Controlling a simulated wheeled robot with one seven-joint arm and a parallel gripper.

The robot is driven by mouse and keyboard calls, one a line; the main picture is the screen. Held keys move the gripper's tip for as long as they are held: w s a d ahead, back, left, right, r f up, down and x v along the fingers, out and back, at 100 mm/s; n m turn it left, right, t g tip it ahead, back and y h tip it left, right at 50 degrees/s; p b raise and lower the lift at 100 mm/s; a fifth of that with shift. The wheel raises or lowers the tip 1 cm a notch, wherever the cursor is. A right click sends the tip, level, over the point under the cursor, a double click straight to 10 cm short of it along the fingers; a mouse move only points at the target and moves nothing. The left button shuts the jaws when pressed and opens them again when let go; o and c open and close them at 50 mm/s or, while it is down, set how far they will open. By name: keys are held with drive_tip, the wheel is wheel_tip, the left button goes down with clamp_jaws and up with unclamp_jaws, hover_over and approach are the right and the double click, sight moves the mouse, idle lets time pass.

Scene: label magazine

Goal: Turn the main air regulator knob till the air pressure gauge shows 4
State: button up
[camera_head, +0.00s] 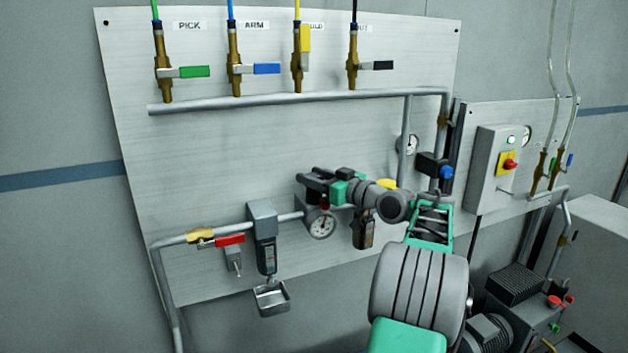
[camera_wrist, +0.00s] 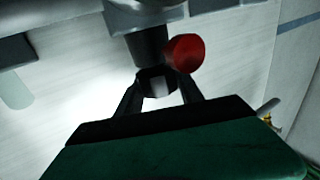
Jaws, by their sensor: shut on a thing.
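The main air regulator (camera_head: 312,212) sits on the lower pipe, with the white-faced air pressure gauge (camera_head: 321,223) on its front. The gauge needle is too small to read with certainty. My gripper (camera_head: 308,184) comes in from the right, just above the gauge, and its fingers hide the top of the regulator. In the wrist view my gripper (camera_wrist: 158,80) is shut on the dark regulator knob (camera_wrist: 156,84), with a finger on each side.
A red-handled valve (camera_head: 230,240) and a filter with a drip cup (camera_head: 271,298) are left of the gauge. Several coloured valves line the top pipe (camera_head: 280,101). A dark unit (camera_head: 364,232) hangs below my arm. A switch box (camera_head: 497,165) is at right.

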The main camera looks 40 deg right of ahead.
drive_tip(key=shift+n+y+p, duration=0.5)
drive_tip(key=shift+n+y, duration=0.1)
drive_tip(key=shift+y, duration=0.6)
drive_tip(key=o, duration=1.4)
